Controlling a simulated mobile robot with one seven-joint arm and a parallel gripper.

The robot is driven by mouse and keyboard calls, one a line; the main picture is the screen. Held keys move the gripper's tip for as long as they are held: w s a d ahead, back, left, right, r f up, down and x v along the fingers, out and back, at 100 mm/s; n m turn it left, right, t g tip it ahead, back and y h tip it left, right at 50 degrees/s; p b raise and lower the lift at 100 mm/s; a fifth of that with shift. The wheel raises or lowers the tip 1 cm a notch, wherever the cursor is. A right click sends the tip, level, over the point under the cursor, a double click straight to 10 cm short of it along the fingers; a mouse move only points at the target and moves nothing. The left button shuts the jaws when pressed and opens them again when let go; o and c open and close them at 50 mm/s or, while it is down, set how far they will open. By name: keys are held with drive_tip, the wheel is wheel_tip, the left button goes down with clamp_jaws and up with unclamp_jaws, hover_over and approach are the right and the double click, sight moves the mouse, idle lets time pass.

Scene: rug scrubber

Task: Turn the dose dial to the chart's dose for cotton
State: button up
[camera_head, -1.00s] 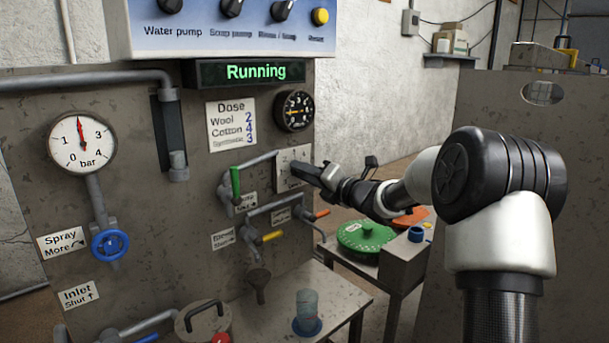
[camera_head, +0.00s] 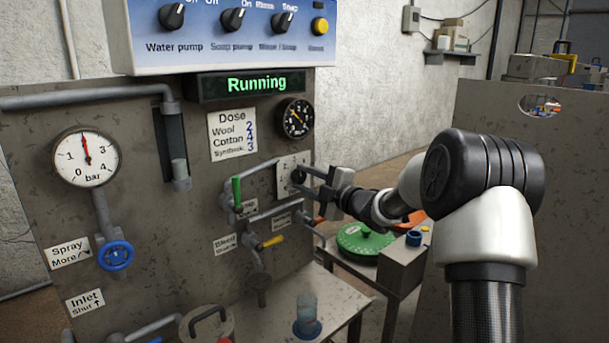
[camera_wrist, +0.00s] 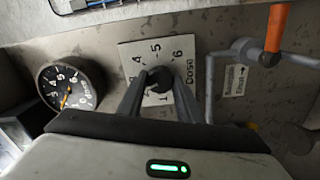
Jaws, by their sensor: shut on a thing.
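The dose dial is a dark round knob (camera_wrist: 159,80) on a pale plate (camera_wrist: 130,56) marked with numbers and "Dose". The plate also shows in the head view (camera_head: 286,165). My gripper (camera_wrist: 158,76) has one finger on each side of the knob and is shut on it. In the head view my gripper (camera_head: 300,180) reaches the plate from the right. The fingers hide part of the knob and the lower numbers; I cannot tell where its pointer stands. The dose chart (camera_head: 232,132) reads wool 2, cotton 4, synthetic 3.
A black round gauge (camera_head: 297,118) is above the plate; in the wrist view (camera_wrist: 68,87) it is left of it. A pipe with an orange-handled valve (camera_wrist: 276,28) is close on the right. A green-handled valve (camera_head: 237,190) is left of the plate. The display (camera_head: 254,83) reads "Running".

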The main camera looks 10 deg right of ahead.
drive_tip(key=m+p, duration=0.4)
drive_tip(key=m, duration=0.2)
drive_tip(key=shift+r+m, duration=0.15)
drive_tip(key=shift+m, duration=0.15)
drive_tip(key=m+p, duration=0.3)
drive_tip(key=m, duration=0.2)
drive_tip(key=shift+m, duration=0.3)
drive_tip(key=o, duration=1)
drive_tip(key=shift+o, duration=0.2)
drive_tip(key=shift+d, duration=0.1)
drive_tip(key=v, duration=1.7)
drive_tip(key=shift+s, duration=0.2)
drive_tip(key=shift+d, duration=0.15)
